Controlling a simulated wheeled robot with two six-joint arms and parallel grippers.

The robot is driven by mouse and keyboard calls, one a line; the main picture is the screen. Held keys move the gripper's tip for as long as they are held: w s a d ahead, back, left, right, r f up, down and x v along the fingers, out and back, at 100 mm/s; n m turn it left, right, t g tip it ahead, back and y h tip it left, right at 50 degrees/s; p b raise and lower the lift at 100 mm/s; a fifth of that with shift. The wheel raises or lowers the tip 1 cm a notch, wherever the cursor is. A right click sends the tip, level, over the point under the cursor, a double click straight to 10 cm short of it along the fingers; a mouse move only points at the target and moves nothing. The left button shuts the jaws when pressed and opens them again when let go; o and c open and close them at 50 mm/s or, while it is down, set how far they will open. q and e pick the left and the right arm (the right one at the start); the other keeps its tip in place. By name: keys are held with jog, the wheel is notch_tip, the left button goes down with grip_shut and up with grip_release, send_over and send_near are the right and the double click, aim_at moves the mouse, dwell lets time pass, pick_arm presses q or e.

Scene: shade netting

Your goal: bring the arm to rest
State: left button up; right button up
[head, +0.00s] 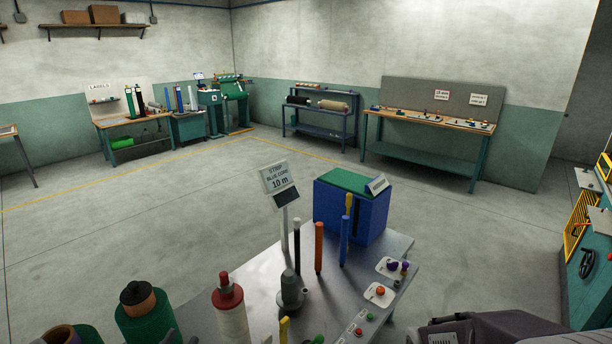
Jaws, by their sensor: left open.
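A dark grey part of my own arm (490,328) shows at the bottom right edge, cut off by the frame. My right gripper does not show.
A teal cabinet (590,260) stands right. The floor beyond is clear.

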pick_arm(q)
jog(key=s+d+r+m+g+h+b, duration=0.1)
jog(key=s+d+r+m+g+h, duration=0.1)
jog(key=d+m+g+h, duration=1.05)
jog(key=s+d+f+m+g+y+b, duration=0.1)
jog(key=s+d+f+m+g+y, duration=0.25)
jog(key=m, duration=0.65)
jog(key=s+d+m+g+y, duration=0.2)
jog(key=s+m+g, duration=0.2)
jog(key=s+m, duration=0.45)
jog(key=s+d+f+m+g+y+b, duration=0.1)
jog(key=s+d+f+m+g+y, duration=0.2)
jog(key=m, duration=0.8)
jog(key=a+f+m+y, duration=0.2)
jog(key=a+m+y, duration=0.4)
jog(key=m, duration=1)
jog(key=w+a+r+m+t+y, duration=0.2)
jog(key=w+m+t+y, duration=0.1)
jog(key=m, duration=0.7)
jog(key=shift+w+a+m+t+b, duration=0.15)
jog(key=shift+w+m+t+b, duration=0.25)
jog(key=shift+w+t, duration=0.6)
jog(key=shift+w, duration=0.15)
